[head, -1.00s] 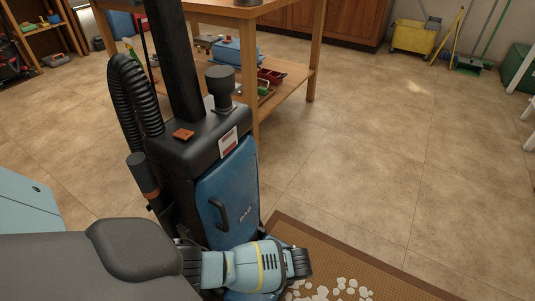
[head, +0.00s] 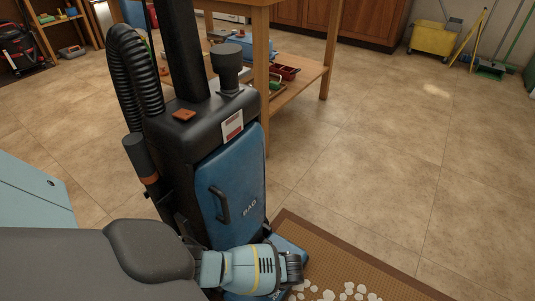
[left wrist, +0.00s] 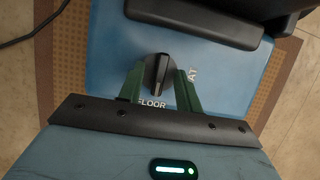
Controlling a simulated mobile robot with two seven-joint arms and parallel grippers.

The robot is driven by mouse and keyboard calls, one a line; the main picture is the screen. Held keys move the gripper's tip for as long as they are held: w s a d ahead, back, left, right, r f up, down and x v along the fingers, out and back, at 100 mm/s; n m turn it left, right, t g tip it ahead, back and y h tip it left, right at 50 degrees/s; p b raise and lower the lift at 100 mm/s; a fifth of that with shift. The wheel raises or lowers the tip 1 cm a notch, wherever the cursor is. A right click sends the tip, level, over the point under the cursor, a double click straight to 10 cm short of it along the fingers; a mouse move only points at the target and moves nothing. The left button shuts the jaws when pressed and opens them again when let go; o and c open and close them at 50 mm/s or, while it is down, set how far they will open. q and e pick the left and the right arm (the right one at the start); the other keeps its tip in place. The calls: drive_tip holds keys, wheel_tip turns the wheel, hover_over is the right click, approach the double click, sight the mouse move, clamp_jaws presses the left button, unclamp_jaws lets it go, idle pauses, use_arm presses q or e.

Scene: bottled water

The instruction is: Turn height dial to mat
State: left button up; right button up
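The upright vacuum with a blue bag door (head: 232,185) stands in the head view, its blue base (head: 290,247) partly behind my left wrist. In the left wrist view, the black height dial (left wrist: 158,72) sits on the blue base. Its raised ridge runs nearly up and down, with the lower end towards the word FLOOR. A partly hidden word ending in AT is to the right. My left gripper (left wrist: 160,88) has its green fingers apart, one on each side of the ridge, with small gaps showing. Contact with the dial's rim cannot be told. My right gripper is out of view.
A brown mat (head: 372,268) with white scraps lies under and right of the vacuum. A wooden workbench (head: 300,83) stands close behind it. A light-blue panel (head: 35,195) is at the left. The tiled floor at right is open, with a yellow mop bucket (head: 432,37) far back.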

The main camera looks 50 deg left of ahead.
use_arm(q)
drive_tip(key=shift+c, duration=0.2)
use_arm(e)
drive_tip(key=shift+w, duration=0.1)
use_arm(q)
clamp_jaws()
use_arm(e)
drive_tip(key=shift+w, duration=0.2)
